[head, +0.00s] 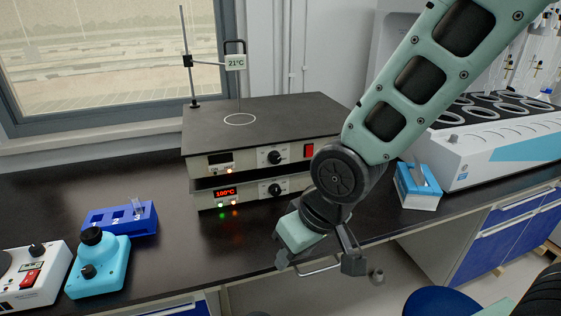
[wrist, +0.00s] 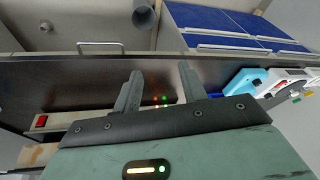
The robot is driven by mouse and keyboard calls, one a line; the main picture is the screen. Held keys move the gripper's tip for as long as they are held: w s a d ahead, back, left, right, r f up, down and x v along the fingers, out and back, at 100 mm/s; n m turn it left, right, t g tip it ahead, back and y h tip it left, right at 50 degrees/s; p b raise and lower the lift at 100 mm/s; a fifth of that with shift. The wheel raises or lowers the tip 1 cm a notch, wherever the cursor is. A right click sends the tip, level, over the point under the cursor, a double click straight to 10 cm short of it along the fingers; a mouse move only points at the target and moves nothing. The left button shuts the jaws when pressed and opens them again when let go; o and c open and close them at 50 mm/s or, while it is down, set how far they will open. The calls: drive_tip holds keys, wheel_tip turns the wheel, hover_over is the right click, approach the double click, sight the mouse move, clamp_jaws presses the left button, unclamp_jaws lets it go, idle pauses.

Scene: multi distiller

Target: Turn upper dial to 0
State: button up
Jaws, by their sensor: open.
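Two stacked hotplate units (head: 255,150) stand on the dark bench in the head view. The upper dial (head: 274,157) is a black knob on the upper unit's front, between a small dark display and a red switch. Its exact setting is too small to read. The lower dial (head: 274,189) sits beneath it, beside a lit red temperature display (head: 226,193). My gripper (head: 318,262) is in front of the bench edge, below and right of both dials, apart from them. It is open and empty; its fingers show in the wrist view (wrist: 159,72). Neither dial is clear in the wrist view.
A stand with a 21°C sensor (head: 236,62) rises behind the hotplates. A blue tube rack (head: 120,218) and a turquoise device (head: 97,265) stand at left. A blue-and-white box (head: 417,186) and a large white machine (head: 500,140) stand at right. Bench in front of the hotplates is clear.

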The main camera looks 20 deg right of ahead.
drive_tip(key=w+d+f+m+t+y, duration=0.2)
drive_tip(key=w+f+m, duration=0.1)
drive_tip(key=w, duration=0.5)
drive_tip(key=m+t+y+p, duration=0.1)
drive_tip(key=m+t+y, duration=0.2)
drive_tip(key=m+t, duration=1)
approach(277, 160)
drive_tip(key=shift+m+g, duration=0.7)
drive_tip(key=shift+m, duration=0.1)
drive_tip(key=p+x, duration=0.1)
drive_tip(key=x, duration=0.1)
drive_tip(key=p+x, duration=0.1)
drive_tip(key=x, duration=0.2)
drive_tip(key=r+p+x, duration=0.1)
drive_tip(key=x, duration=0.2)
drive_tip(key=shift+w+r, duration=0.15)
drive_tip(key=shift+w, duration=0.15)
drive_tip(key=c, duration=0.7)
